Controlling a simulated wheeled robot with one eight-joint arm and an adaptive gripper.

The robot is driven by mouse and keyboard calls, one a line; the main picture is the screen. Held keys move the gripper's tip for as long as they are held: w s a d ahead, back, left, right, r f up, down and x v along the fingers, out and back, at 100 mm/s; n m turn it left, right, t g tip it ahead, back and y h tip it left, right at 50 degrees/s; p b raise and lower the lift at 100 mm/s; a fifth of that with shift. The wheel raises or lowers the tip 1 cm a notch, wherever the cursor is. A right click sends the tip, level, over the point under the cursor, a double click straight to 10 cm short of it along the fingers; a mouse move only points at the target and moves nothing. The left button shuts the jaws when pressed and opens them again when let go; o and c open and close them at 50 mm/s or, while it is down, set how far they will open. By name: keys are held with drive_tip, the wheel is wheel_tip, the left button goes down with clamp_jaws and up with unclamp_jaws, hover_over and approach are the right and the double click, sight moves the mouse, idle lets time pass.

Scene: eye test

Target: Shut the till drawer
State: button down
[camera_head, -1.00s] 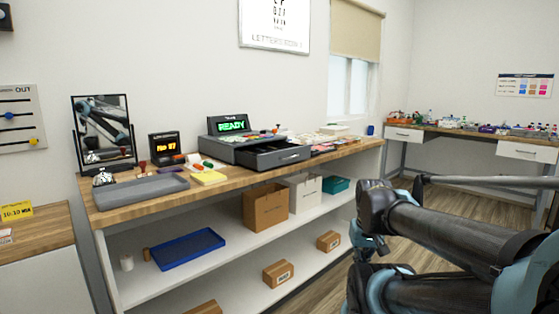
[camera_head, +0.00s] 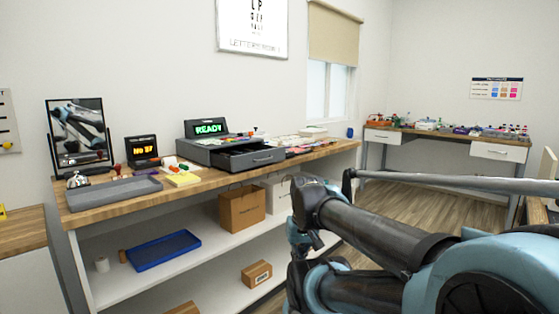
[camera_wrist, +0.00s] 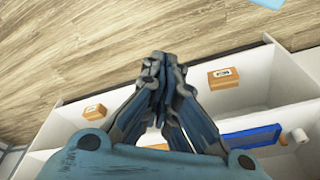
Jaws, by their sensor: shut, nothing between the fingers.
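The grey till (camera_head: 206,157) stands on the wooden counter, with a green READY display (camera_head: 209,129) at its back. Its drawer (camera_head: 262,159) is pulled out toward the counter's front edge, and its dark inside shows behind the grey front panel. My gripper (camera_wrist: 158,66) is shut and empty in the wrist view, its fingertips together over the floor beside the low shelves. The till and drawer are not in the wrist view. In the head view my arm is in front of the counter at lower right, apart from the drawer; the fingertips cannot be made out there.
On the counter left of the till are a grey tray (camera_head: 112,193), a bell (camera_head: 77,180), yellow notes (camera_head: 184,179) and a mirror (camera_head: 79,135). Below, a shelf holds a blue tray (camera_head: 163,250) and a paper bag (camera_head: 241,209). Floor (camera_head: 432,208) is clear toward the far desk.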

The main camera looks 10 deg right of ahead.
drive_tip(key=w+a+r+m+t+y, duration=0.1)
drive_tip(key=w+a+r+y, duration=0.15)
drive_tip(key=w, duration=0.35)
drive_tip(key=w+a+r+m+y, duration=0.1)
drive_tip(key=w+a+r+y, duration=0.2)
drive_tip(key=w, duration=0.4)
drive_tip(key=m+t+y, duration=0.5)
drive_tip(key=m+t, duration=0.4)
drive_tip(key=t, duration=0.2)
approach(276, 156)
drive_tip(key=x, duration=0.7)
drive_tip(key=shift+s+a, duration=0.1)
drive_tip(key=shift+a, duration=0.05)
